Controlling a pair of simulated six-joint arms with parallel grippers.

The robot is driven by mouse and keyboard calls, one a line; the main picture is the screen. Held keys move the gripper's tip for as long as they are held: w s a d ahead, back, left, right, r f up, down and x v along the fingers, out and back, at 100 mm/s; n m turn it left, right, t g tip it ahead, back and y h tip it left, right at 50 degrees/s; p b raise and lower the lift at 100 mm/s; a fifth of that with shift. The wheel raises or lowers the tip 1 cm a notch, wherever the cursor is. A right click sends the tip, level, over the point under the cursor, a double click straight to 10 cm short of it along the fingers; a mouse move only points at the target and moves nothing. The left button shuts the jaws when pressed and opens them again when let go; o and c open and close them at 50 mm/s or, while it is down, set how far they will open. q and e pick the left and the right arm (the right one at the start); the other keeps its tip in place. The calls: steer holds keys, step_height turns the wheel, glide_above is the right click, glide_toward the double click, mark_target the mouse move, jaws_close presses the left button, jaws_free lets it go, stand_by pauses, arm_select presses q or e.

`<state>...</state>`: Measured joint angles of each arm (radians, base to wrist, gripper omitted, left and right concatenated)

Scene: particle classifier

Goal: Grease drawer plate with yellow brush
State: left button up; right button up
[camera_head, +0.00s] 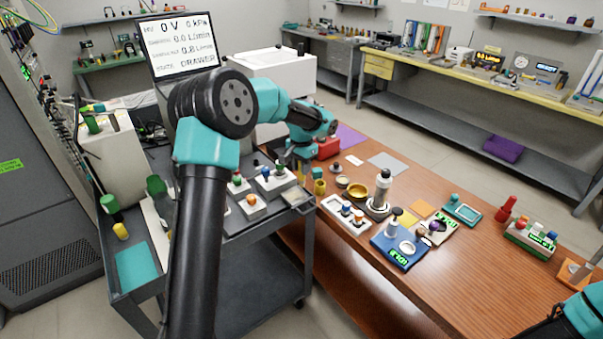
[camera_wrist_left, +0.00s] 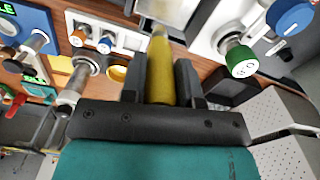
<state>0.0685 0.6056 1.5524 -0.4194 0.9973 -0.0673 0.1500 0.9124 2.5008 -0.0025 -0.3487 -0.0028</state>
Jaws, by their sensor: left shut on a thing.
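My left gripper (camera_wrist_left: 161,75) is shut on the yellow brush (camera_wrist_left: 161,80). In the left wrist view the brush lies between the two dark fingers, its pale tip pointing to the top of the picture. A pale grey surface (camera_wrist_left: 165,9) lies beyond the tip; I cannot tell whether they touch or whether it is the drawer plate.
The grey cart (camera_head: 255,228) carries several button boxes. A screen (camera_head: 182,45) reads DRAWER. A white box (camera_head: 275,68) stands behind my left arm.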

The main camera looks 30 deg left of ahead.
arm_select(q)
steer(key=shift+r, duration=2.9)
steer(key=shift+f, duration=0.1)
